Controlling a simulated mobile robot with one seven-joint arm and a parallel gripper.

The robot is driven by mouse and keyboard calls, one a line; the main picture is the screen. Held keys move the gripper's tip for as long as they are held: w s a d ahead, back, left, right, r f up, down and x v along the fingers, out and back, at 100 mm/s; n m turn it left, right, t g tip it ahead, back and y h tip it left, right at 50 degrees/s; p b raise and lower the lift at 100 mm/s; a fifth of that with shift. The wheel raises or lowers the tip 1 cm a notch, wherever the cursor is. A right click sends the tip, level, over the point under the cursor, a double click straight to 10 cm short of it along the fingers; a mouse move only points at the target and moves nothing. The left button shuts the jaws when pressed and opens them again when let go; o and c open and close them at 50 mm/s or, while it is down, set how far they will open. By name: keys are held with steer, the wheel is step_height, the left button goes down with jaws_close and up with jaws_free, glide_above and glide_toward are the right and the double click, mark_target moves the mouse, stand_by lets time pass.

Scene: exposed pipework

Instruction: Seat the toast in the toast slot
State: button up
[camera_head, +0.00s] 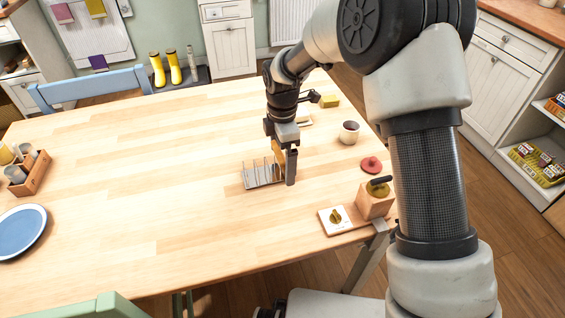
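A metal toast rack (258,177) with several upright wire dividers stands on the wooden table, just right of the picture's middle line of the tabletop. My gripper (287,166) points down at the rack's right end. A thin brown piece, which looks like the toast (278,149), shows between its fingers, and the gripper seems shut on it. The near dark finger hides part of the toast and the rack's right end. I cannot tell whether the toast's lower edge is inside a slot or just above it.
A grey cup (349,132), a red lid-like item (371,165) and a yellow block (330,101) stand right of my gripper. A blue plate (21,231) lies far left.

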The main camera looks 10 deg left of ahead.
steer(key=c, duration=0.8)
steer(key=shift+o, duration=0.2)
step_height(320, 180, up, 9)
steer(key=shift+r+p, duration=0.1)
steer(key=shift+p, duration=0.9)
steer(key=shift+s+a+r+g+y+b, duration=0.2)
steer(key=shift+s+a+g+y+b, duration=0.25)
steer(key=shift+y+b, duration=0.35)
steer(key=shift+s+a+r+g+y+b, duration=0.1)
steer(key=shift+a+r+g+y+b, duration=0.4)
steer(key=shift+y, duration=0.3)
steer(key=f, duration=0.3)
steer(key=f+b, duration=0.1)
steer(key=f, duration=0.2)
steer(key=f+b, duration=0.1)
steer(key=f, duration=0.2)
steer(key=shift+a+f, duration=0.25)
